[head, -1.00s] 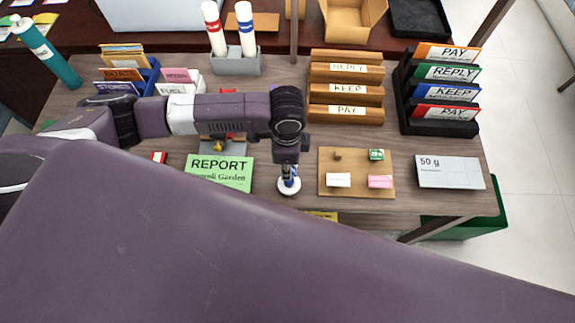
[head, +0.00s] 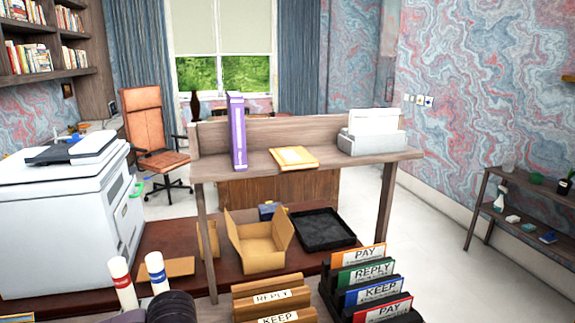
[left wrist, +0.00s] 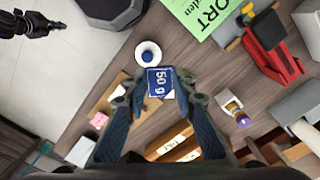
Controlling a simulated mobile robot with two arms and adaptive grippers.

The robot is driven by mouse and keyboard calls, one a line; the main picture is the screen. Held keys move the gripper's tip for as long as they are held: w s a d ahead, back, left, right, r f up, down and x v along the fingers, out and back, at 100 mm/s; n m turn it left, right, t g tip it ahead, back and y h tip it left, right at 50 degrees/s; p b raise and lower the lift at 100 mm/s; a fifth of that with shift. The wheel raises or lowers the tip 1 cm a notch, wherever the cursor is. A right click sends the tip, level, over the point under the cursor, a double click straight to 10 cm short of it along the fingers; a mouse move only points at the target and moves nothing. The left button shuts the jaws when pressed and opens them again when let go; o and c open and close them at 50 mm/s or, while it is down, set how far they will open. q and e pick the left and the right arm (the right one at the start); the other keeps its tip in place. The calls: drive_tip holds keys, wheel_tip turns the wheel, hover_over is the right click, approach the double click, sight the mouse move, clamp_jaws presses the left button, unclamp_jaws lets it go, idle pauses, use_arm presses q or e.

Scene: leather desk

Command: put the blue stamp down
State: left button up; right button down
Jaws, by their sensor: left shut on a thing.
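In the left wrist view my left gripper (left wrist: 160,95) is shut on the blue stamp (left wrist: 160,80), a small blue block with "50 g" in white on its top face. It is over the wooden desk (left wrist: 85,85). A white round piece with a blue centre (left wrist: 148,54) shows just beyond the stamp; I cannot tell whether the two touch. The stamp's underside is hidden. A dark gripper, apparently my right (left wrist: 58,24), is at the upper left corner over the floor, its jaw opening unclear.
A green REPORT sheet (left wrist: 200,14) and a red device (left wrist: 274,62) lie beyond and to the right. A small board (left wrist: 117,88) with a pink block (left wrist: 99,120) is at left. The wooden sorter (head: 272,299) and black file rack (head: 372,299) stand near the head view's bottom.

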use_arm(q)
drive_tip(key=s+a+r+n+b, duration=0.3)
drive_tip(key=r+n, duration=0.2)
drive_tip(key=shift+a+r+n, duration=0.2)
drive_tip(key=shift+n, duration=0.2)
